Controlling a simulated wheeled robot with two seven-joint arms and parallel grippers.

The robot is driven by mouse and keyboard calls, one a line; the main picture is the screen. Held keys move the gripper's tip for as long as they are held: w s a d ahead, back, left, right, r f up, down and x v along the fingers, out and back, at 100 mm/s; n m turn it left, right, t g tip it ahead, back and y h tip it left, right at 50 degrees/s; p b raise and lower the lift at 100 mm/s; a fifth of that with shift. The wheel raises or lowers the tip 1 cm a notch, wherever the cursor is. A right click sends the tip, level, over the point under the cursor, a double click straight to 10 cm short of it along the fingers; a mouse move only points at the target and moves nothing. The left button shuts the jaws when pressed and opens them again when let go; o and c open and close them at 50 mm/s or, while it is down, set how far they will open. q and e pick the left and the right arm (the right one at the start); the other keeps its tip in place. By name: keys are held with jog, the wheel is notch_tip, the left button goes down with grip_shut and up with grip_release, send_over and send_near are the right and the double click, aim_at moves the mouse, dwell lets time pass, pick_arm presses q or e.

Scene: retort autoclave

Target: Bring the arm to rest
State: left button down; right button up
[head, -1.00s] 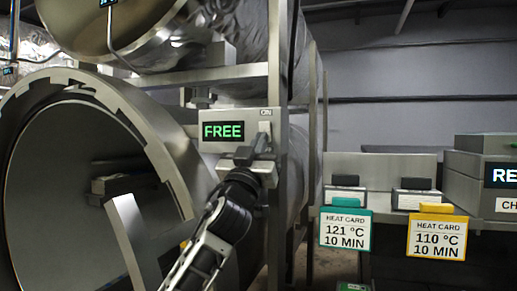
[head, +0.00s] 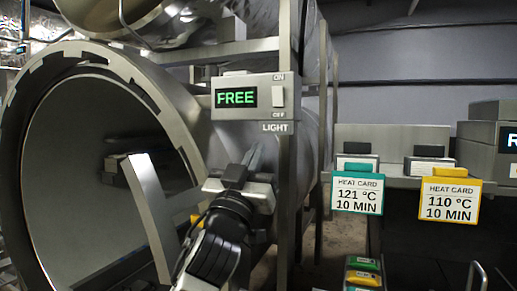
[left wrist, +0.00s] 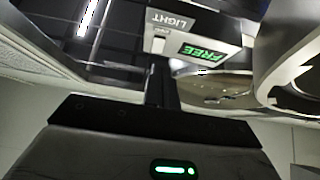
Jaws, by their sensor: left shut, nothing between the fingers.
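My left gripper (head: 252,158) is in the head view, just below the light switch box (head: 241,97) and apart from it. Its fingers are shut together with nothing between them. In the left wrist view the shut fingers (left wrist: 161,82) point toward the box, which appears upside down there (left wrist: 205,45). The box has a green FREE display and a white rocker switch (head: 278,96) marked ON and OFF, with a LIGHT label below. My right gripper does not show.
The open round autoclave mouth (head: 85,65) fills the left side. A teal heat card (head: 357,193) and a yellow heat card (head: 450,200) hang from a grey shelf at right. Several coloured items (head: 363,272) lie low at the right. A metal post stands just right of the box.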

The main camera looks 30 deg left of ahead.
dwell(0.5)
pick_arm(q)
jog(key=d+f+m+g+h+p, duration=0.1)
jog(key=d+f+m+g+h, duration=0.2)
jog(key=f, duration=1)
jog(key=d+f+m+g+h, duration=0.1)
jog(key=d+f+g+h, duration=0.3)
jog(key=f, duration=1)
jog(key=s+d+f+g+h, duration=0.1)
jog(key=s+d+f+g, duration=0.2)
jog(key=s+f, duration=0.6)
jog(key=s+d+f+g+h+p, duration=0.1)
jog(key=s+d+f+g, duration=0.3)
jog(key=f, duration=0.9)
jog(key=s+d, duration=0.3)
jog(key=s, duration=0.2)
jog(key=shift+s+d+f+m, duration=0.3)
jog(key=shift+s+f, duration=0.05)
